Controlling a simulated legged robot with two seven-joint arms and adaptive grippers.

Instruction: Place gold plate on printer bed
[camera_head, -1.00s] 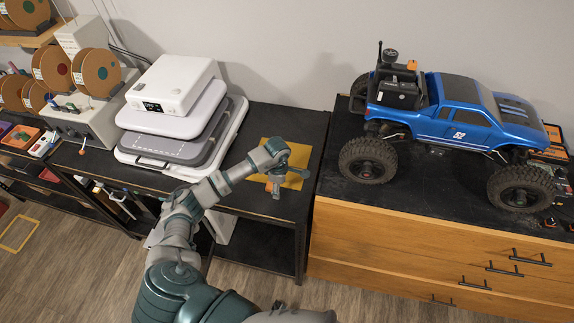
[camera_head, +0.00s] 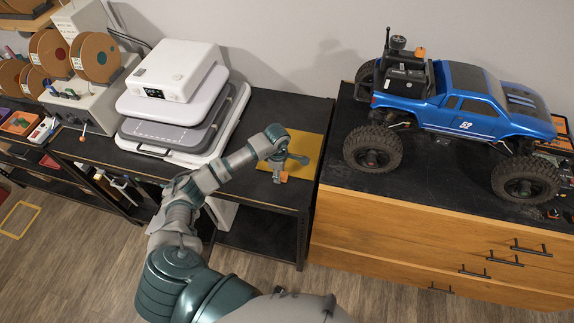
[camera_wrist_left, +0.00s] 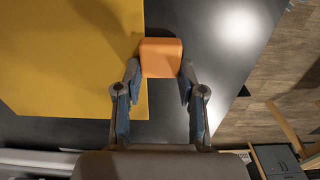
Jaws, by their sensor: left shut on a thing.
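The gold plate (camera_head: 307,152) lies flat on the black table (camera_head: 262,110), near its right end. An orange block (camera_head: 283,177) is at the plate's front edge; I cannot tell whether it is joined to the plate. My left gripper (camera_head: 284,171) points down over this edge. In the left wrist view my left gripper (camera_wrist_left: 160,72) has its fingers on either side of the orange block (camera_wrist_left: 161,57), shut on it, with the gold plate (camera_wrist_left: 70,60) beside it. The grey printer bed (camera_head: 163,133), with a dashed white outline, is left of the plate. My right gripper is out of view.
A white printer unit (camera_head: 175,68) and a pale slab (camera_head: 165,106) overhang the bed. A pale tray (camera_head: 236,118) lies under it. The blue crawler truck (camera_head: 480,110) stands on the wooden cabinet (camera_head: 430,235) at right. Spool holders (camera_head: 95,60) are at left.

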